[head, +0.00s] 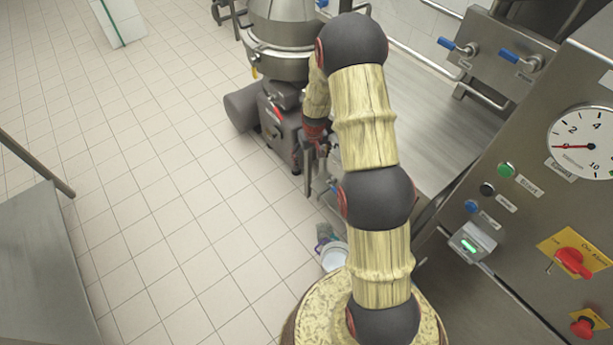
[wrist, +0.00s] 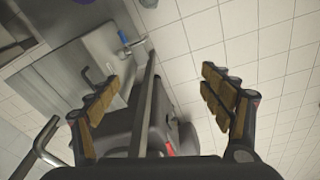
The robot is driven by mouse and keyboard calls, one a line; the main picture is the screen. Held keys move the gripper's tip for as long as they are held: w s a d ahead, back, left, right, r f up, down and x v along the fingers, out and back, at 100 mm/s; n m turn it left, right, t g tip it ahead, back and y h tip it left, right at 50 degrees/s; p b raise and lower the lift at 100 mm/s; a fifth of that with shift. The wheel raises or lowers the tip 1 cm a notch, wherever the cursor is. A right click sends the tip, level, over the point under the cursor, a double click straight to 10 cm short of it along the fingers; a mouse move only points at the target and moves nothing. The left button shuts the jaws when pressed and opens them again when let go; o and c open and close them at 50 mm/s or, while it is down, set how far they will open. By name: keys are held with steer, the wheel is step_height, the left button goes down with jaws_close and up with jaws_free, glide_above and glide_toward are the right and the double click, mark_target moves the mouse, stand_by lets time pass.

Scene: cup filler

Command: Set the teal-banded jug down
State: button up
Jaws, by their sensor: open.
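My gripper (head: 320,185) hangs at the end of my bent arm, near the grey motor housing in the head view. In the wrist view its two padded fingers are spread wide apart (wrist: 162,85), with nothing between them. A small pale vessel with a white rim (head: 334,257) shows low in the head view, below my gripper and left of my arm. A patch of purple and teal (head: 325,235) lies against its far side. It is partly hidden by my arm, and I cannot tell whether it is the teal-banded jug.
A steel hopper (head: 280,30) stands above a grey motor housing (head: 285,128) at the back. A control panel (head: 530,210) with gauge and knobs fills the right. A steel table (head: 45,270) edges the left. Tiled floor (head: 170,190) is clear between.

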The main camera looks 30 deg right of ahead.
steer(key=s+a+r+t, duration=0.1)
steer(key=s+a+r, duration=0.25)
steer(key=r, duration=0.65)
steer(key=s+a+r+n, duration=0.15)
steer(key=a+r, duration=0.25)
steer(key=r, duration=0.5)
steer(key=s+a+r+m+t, duration=0.1)
steer(key=s+a+r, duration=0.3)
steer(key=r, duration=0.6)
steer(key=s+a+r, duration=0.2)
steer(key=s+r, duration=0.1)
steer(key=s, duration=0.4)
steer(key=s+a+r+n+t, duration=0.1)
steer(key=s+a+r, duration=0.2)
steer(key=s, duration=0.4)
steer(key=s+a+r+t, duration=0.1)
steer(key=s+a+r, duration=0.2)
steer(key=s+r, duration=0.2)
steer(key=shift+s+a+r+n+y, duration=0.2)
steer(key=shift+s+n+y, duration=0.15)
steer(key=shift+s, duration=0.85)
